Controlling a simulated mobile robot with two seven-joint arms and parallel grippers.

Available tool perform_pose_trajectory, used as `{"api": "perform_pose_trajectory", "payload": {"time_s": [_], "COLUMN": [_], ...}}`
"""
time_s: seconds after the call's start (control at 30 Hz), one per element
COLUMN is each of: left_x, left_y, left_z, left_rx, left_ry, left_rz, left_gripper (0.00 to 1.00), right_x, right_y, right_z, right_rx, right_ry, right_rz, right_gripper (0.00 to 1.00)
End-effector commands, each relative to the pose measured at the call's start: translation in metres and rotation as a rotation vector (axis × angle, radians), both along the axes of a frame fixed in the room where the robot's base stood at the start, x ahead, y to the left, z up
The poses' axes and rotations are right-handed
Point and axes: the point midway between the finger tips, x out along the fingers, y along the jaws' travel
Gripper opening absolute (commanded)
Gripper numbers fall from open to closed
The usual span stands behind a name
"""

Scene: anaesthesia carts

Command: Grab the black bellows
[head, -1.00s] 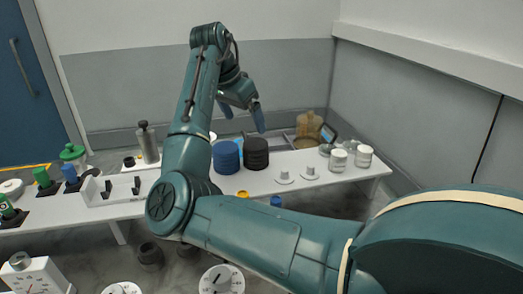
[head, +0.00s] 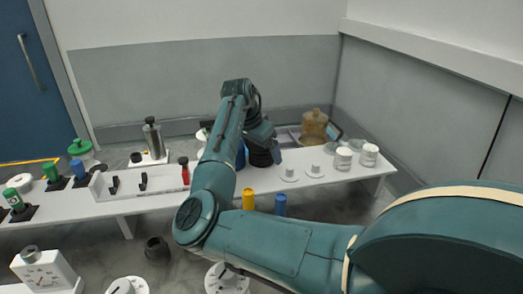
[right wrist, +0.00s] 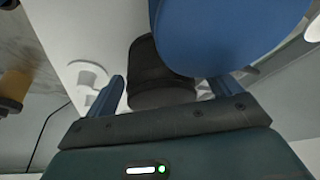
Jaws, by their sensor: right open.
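The black bellows (head: 260,158) stands on the white table, mostly hidden in the head view behind my right gripper (head: 266,146). The gripper is low over it, fingers pointing down. In the right wrist view the black bellows (right wrist: 158,75) shows between the two open fingers (right wrist: 163,92), with nothing gripped. The blue bellows (right wrist: 225,30) is close to the camera there and covers part of the black one and the area by the right-hand finger. In the head view only a sliver of the blue bellows (head: 240,156) shows beside my arm. My left gripper is not in view.
On the white table (head: 150,207), two small white knobbed pieces (head: 289,174) and lidded jars (head: 343,158) stand to the right. Yellow (head: 248,199) and blue (head: 280,204) cylinders are in front.

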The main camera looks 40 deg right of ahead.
Motion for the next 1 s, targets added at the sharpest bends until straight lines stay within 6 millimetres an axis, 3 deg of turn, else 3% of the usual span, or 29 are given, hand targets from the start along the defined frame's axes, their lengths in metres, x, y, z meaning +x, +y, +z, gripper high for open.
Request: {"api": "perform_pose_trajectory", "payload": {"time_s": [0.23, 0.83, 1.0], "left_x": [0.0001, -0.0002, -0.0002], "left_y": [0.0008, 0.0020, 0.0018], "left_z": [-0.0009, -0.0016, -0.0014], "left_rx": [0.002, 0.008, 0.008], "left_ry": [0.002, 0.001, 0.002], "left_rz": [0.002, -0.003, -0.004], "left_gripper": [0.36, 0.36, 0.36], "right_x": [-0.0001, -0.0001, 0.0000], "right_y": [-0.0004, -0.0002, -0.0003], "right_z": [-0.0015, -0.0011, -0.0006], "right_rx": [0.000, 0.000, 0.000], "right_ry": [0.000, 0.000, 0.000], "right_rz": [0.000, 0.000, 0.000], "right_gripper": [0.89, 0.40, 0.39]}}
